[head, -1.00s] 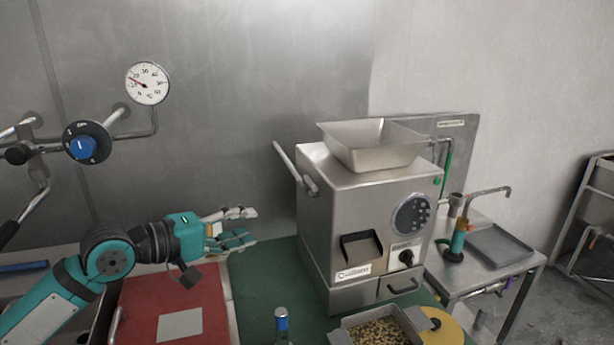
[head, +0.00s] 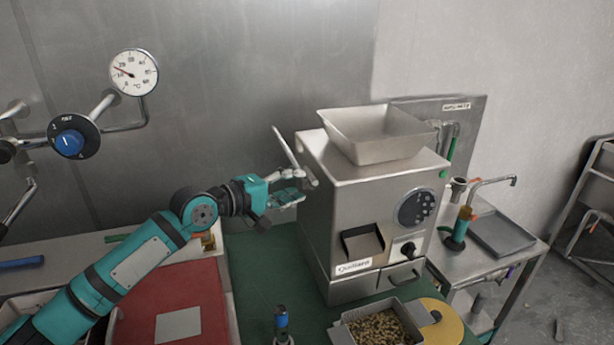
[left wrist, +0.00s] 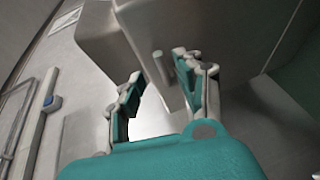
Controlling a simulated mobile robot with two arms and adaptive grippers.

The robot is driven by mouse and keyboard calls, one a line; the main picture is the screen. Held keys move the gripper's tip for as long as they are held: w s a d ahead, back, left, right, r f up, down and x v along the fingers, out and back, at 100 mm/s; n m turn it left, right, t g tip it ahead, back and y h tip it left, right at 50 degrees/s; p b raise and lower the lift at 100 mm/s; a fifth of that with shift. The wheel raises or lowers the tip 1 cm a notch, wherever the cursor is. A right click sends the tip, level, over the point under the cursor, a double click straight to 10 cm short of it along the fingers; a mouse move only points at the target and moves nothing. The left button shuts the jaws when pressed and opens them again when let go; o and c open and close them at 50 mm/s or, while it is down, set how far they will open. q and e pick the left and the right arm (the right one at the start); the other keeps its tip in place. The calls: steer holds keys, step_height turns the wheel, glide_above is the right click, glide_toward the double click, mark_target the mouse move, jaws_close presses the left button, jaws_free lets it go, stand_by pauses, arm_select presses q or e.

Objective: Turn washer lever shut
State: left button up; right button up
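A steel machine (head: 375,205) with an open hopper (head: 370,132) on top stands on the green mat. A grey lever (head: 290,151) on its left side slants up and to the left from a pivot near the machine's upper left edge. My left gripper (head: 298,186) is beside that side, close to the lever's lower end; contact cannot be told. In the left wrist view my left gripper (left wrist: 160,85) has its fingers spread apart, with grey metal parts beyond and between them. My right gripper is not in view.
A tray of beans (head: 378,328) and a yellow disc (head: 444,325) lie in front of the machine. A blue-capped bottle (head: 282,322) stands at the front. A red board (head: 170,300) lies left. A side table (head: 480,265) stands right.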

mark_target(311, 177)
arm_select(q)
steer(key=x, duration=0.4)
steer(key=shift+w+d, duration=0.1)
steer(key=shift+w, duration=0.05)
steer(key=shift+c, duration=0.2)
jaws_close()
steer(key=shift+f, duration=0.1)
